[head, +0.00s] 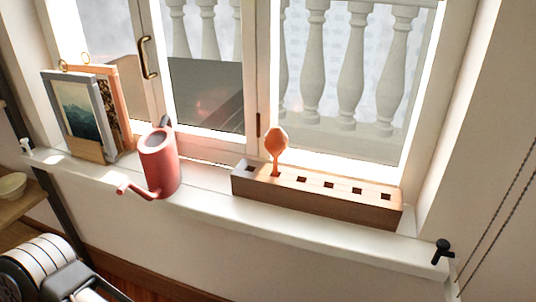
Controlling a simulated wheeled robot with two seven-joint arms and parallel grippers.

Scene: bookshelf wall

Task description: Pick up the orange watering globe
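The orange watering globe (275,139) stands upright on the windowsill, its rounded bulb on top. Its thin stem goes down into a hole near the left end of a long wooden block (312,206). The stem's lower end is hidden in the block. Several other square holes along the block's top look empty.
A red watering can (160,165) stands left of the block, its spout towards the front left. Framed pictures (82,112) lean at the sill's left end. The window (205,95) is close behind the globe. The white sill (300,232) is clear in front of the block.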

